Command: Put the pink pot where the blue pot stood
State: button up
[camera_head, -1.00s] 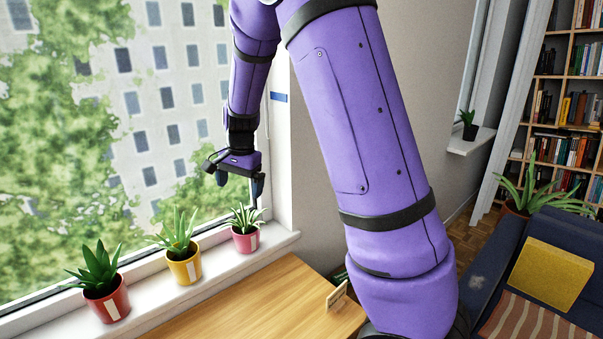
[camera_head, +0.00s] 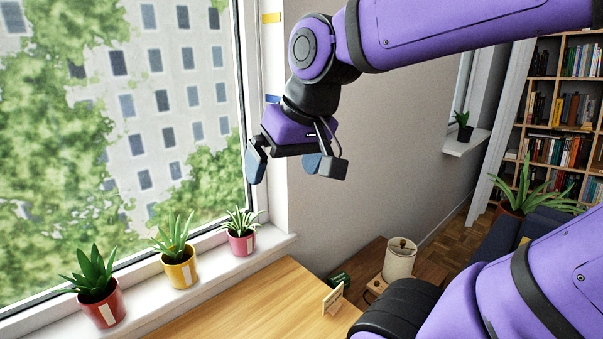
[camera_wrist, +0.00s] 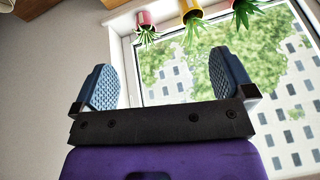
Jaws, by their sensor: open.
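The pink pot (camera_head: 241,241) holds a spiky plant and stands upright at the right end of the windowsill, next to the yellow pot (camera_head: 180,268). In the wrist view the pink pot (camera_wrist: 144,18) shows upside down at the top, beyond the fingers. My gripper (camera_head: 292,166) is open and empty, above and to the right of the pink pot, apart from it. Its two finger pads (camera_wrist: 164,82) are spread wide in the wrist view. No blue pot shows in these frames.
A red pot (camera_head: 101,304) stands at the left of the sill (camera_head: 215,267). A wooden desk (camera_head: 255,305) with a small card stand (camera_head: 333,298) lies in front. A lamp (camera_head: 399,258) stands to the right. Another small plant (camera_head: 463,126) sits on the far sill.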

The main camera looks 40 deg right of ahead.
jog(key=shift+n+t+h, duration=0.3)
jog(key=shift+n+h, duration=0.1)
jog(key=shift+n, duration=0.4)
jog(key=s, duration=0.4)
jog(key=shift+a+f, duration=0.1)
jog(key=shift+a, duration=0.1)
